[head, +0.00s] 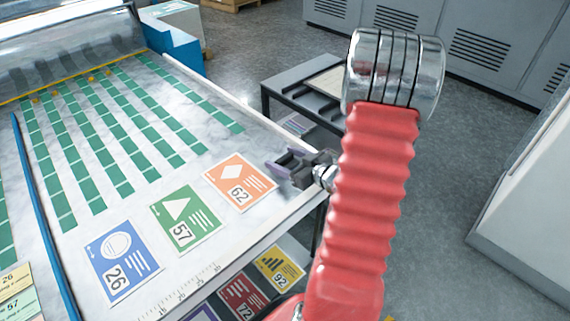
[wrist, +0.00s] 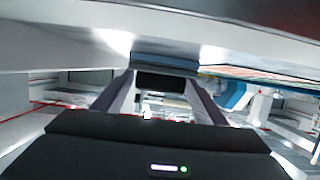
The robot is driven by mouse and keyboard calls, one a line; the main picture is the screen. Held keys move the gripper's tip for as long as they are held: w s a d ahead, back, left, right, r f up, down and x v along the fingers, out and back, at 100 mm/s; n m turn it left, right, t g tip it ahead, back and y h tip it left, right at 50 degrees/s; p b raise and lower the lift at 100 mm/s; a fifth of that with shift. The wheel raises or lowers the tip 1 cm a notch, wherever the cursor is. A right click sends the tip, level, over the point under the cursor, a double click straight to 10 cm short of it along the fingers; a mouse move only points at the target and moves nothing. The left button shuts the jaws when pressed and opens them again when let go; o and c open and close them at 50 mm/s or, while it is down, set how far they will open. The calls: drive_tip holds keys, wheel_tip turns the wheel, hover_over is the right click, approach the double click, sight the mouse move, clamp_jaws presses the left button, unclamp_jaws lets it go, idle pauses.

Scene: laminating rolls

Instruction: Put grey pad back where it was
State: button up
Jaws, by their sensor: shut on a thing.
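My gripper (head: 286,165) is beside the right edge of the laminating table (head: 215,252) in the head view, near the orange card. In the wrist view its two purple-grey fingers (wrist: 165,78) are closed on a small dark grey block, which I take as the grey pad (wrist: 165,81). The pad's top looks blue-grey in that view. In the head view the pad is hard to tell apart from the dark fingers. Whether it touches the table is not clear.
On the table lie a blue card 26 (head: 121,262), a green card 57 (head: 187,222) and an orange card 62 (head: 240,182). Rows of green labels fill the sheet. A dark side table (head: 293,73) stands behind my arm. More cards sit below the front edge.

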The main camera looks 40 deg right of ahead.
sight(284, 157)
drive_tip(key=shift+c, duration=0.7)
drive_tip(key=shift+r, duration=0.1)
drive_tip(key=shift+r, duration=4.95)
drive_tip(key=w+a+r, duration=0.1)
drive_tip(key=w+a, duration=0.7)
drive_tip(key=w+a+f, duration=0.1)
drive_tip(key=w+a, duration=0.2)
drive_tip(key=a, duration=0.8)
drive_tip(key=w+a+f, duration=0.2)
drive_tip(key=w+a, duration=0.1)
drive_tip(key=a, duration=0.9)
drive_tip(key=shift+w+a+f+h, duration=0.2)
drive_tip(key=shift+h, duration=0.1)
